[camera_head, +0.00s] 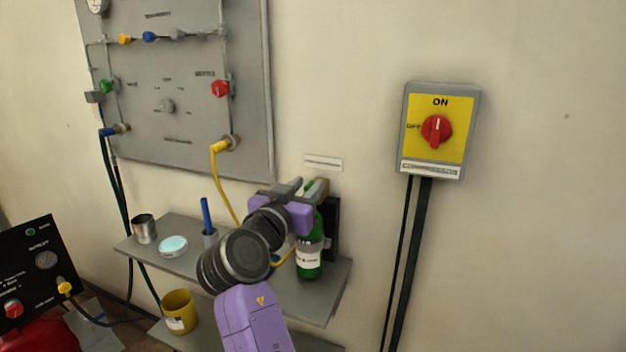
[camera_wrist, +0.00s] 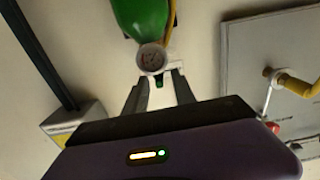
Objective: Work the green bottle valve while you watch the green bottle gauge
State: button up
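The green bottle (camera_head: 309,262) stands upright on the grey shelf, with a white label. Its body also shows at the top of the wrist view (camera_wrist: 140,14). My gripper (camera_head: 303,188) is at the bottle's top, its fingers apart. In the wrist view, a small green part, likely the green bottle valve (camera_wrist: 158,81), shows between the fingertips (camera_wrist: 159,82). I cannot tell whether the fingers press on it. The round white green bottle gauge (camera_wrist: 152,58) is just beyond the fingertips. Its dial faces the wrist camera, but the reading is too small to make out.
A yellow hose (camera_head: 222,180) runs from the grey wall panel (camera_head: 180,115) down behind my arm. A metal cup (camera_head: 144,229), a pale round dish (camera_head: 173,246) and a blue pen in a holder (camera_head: 207,218) stand left on the shelf. A yellow switch box (camera_head: 455,112) hangs to the right.

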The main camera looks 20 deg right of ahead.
aim_at(313, 181)
jog(key=shift+x, duration=2.1)
jog(key=shift+c, duration=0.4)
grip_shut()
